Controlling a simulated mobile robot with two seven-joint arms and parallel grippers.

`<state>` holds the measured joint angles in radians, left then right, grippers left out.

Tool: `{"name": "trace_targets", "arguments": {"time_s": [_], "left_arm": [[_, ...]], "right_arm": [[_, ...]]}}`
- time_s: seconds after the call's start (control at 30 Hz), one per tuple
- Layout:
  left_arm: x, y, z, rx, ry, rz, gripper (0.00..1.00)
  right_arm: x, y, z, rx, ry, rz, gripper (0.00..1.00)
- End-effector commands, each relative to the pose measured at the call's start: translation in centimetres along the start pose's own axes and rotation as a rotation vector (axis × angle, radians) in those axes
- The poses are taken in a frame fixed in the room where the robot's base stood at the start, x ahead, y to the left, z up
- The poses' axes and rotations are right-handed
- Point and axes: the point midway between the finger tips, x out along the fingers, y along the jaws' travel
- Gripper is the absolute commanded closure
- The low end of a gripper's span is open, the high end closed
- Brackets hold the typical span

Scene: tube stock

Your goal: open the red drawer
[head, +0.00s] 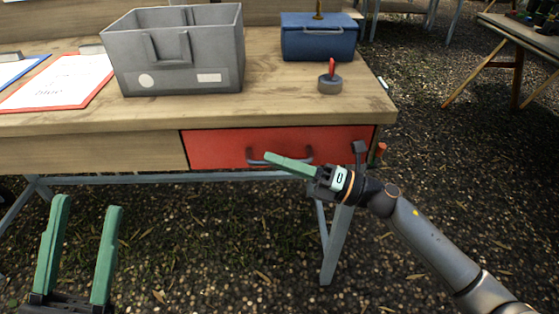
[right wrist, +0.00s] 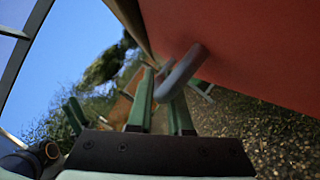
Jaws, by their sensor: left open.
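The red drawer (head: 215,148) sits under the worktop at the right, its front about flush with the table front, so it looks closed. Its grey bow handle (head: 259,160) is partly covered by my right gripper (head: 268,156). In the right wrist view the handle (right wrist: 183,70) passes between the green fingers of my right gripper (right wrist: 163,85), which are shut on it. The red drawer front (right wrist: 250,45) fills the upper right there. My left gripper (head: 88,205) is open and empty, low at the left, in front of the table and apart from it.
On the wooden table (head: 285,100) stand a grey bin (head: 180,60), a blue box (head: 318,40) and a round grey item with a red lever (head: 330,82). A clipboard (head: 65,82) lies left. The gravel ground (head: 220,230) before the drawer is free between my arms.

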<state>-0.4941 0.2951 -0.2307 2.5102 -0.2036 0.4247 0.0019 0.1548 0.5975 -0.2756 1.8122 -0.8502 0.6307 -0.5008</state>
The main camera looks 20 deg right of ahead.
Motion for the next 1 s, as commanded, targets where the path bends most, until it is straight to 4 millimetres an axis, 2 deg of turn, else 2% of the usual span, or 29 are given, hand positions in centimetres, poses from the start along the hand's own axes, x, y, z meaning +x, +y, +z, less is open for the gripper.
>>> {"name": "trace_targets", "arguments": {"time_s": [0.03, 0.13, 1.0], "left_arm": [[0.00, 0.00, 0.00, 0.000, 0.000, 0.000, 0.50], [0.00, 0.00, 0.01, 0.000, 0.000, 0.000, 0.50], [-0.01, 0.00, 0.03, 0.001, -0.001, 0.001, 0.50]], "right_arm": [[-0.01, -0.01, -0.01, 0.000, 0.000, 0.000, 0.89], [-0.02, -0.01, -0.01, 0.000, 0.000, 0.000, 1.00], [-0.03, -0.02, -0.01, 0.000, 0.000, -0.001, 1.00]]}}
